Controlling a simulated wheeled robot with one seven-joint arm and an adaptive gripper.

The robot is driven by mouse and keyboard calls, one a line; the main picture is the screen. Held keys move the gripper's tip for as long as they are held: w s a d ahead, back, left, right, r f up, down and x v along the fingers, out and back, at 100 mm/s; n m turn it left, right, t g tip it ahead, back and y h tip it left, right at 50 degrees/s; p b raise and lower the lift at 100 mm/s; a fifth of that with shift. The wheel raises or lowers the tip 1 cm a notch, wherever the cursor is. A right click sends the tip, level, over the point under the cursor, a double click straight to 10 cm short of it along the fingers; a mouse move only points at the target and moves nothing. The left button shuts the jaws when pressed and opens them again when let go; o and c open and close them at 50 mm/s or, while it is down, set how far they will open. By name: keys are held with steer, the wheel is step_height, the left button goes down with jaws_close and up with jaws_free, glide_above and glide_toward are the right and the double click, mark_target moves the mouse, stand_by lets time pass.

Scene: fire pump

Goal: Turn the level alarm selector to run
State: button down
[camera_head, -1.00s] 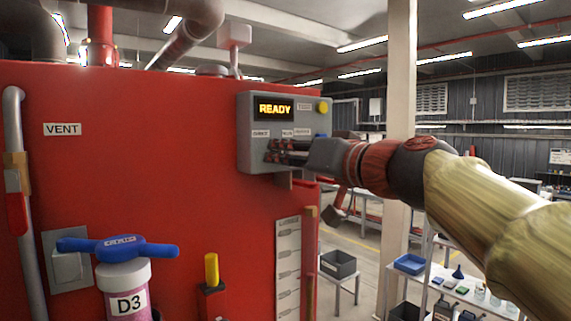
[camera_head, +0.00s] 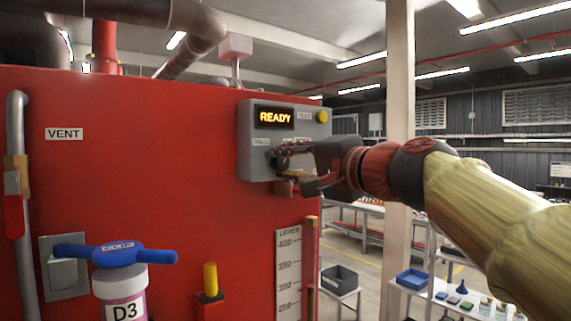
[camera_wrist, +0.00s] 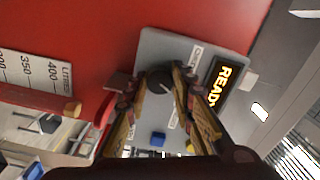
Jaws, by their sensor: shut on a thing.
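The level alarm selector is a dark round knob (camera_wrist: 159,82) with a pale pointer mark on the grey control panel (camera_wrist: 150,48). In the wrist view it sits between the fingertips of my gripper (camera_wrist: 157,84), which is shut on it. In the head view my gripper (camera_head: 290,157) reaches the lower part of the panel (camera_head: 257,172) from the right and hides the knob. Small white labels (camera_wrist: 194,57) stand around the knob, too small to read. The display (camera_head: 274,117) reads READY in yellow.
A yellow button (camera_head: 323,117) is at the panel's upper right. A blue button (camera_wrist: 158,139) shows in the wrist view. The panel is on a red tank (camera_head: 150,180) with a blue-handled valve (camera_head: 118,254) at lower left. A pale post (camera_head: 400,80) stands behind my arm.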

steer(key=shift+m, duration=1.2)
steer(key=c, duration=1.5)
jaws_free()
steer(key=v, duration=1.2)
steer(key=shift+f, duration=0.1)
